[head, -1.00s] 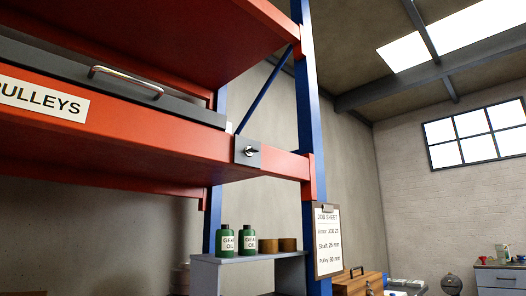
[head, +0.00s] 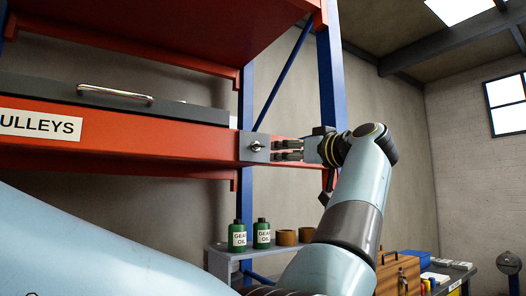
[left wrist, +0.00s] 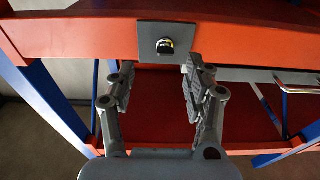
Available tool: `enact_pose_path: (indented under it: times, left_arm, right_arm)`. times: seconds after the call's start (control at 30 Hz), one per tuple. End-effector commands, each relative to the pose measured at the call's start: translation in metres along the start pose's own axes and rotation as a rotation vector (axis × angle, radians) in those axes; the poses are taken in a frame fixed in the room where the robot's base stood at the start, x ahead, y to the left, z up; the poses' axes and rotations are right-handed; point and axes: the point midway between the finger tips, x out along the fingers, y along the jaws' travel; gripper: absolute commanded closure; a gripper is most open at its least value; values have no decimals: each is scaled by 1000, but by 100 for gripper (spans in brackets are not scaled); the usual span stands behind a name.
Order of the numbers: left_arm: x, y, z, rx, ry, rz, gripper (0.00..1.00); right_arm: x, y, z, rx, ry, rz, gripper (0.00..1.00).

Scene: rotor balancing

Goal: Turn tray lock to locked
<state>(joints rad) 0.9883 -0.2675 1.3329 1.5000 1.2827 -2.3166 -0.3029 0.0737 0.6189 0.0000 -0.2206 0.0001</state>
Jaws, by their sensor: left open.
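The tray lock is a small metal turn knob (head: 256,146) on a grey square plate (head: 246,154), set in the front of the red shelf beam. In the left wrist view the knob (left wrist: 165,46) shows at the top, ahead of the fingers. My left gripper (head: 278,150) is open, its fingers pointing left at the plate, just right of the knob. In the left wrist view the fingers (left wrist: 157,84) stand apart with nothing between them. The grey tray (head: 190,112) with a metal handle (head: 115,94) rests on the shelf. My right gripper is not in view.
The red beam (head: 170,142) with a PULLEYS label (head: 38,125) runs left of the lock, and a blue upright (head: 331,75) stands behind my gripper. Below are green oil bottles (head: 237,236) and brown rolls (head: 286,237) on a small grey shelf (head: 222,262).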

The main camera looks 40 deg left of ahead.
Motion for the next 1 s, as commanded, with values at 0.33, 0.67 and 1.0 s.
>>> enact_pose_path:
  times: [0.33,0.67,1.0]
  left_arm:
    - [23,-11,-34,12,-105,4,48]
    - [85,-10,-28,11,-102,5,48]
    - [102,-9,-24,10,-104,8,48]
  right_arm:
    - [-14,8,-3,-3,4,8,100]
    - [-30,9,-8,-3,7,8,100]
    - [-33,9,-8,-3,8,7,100]
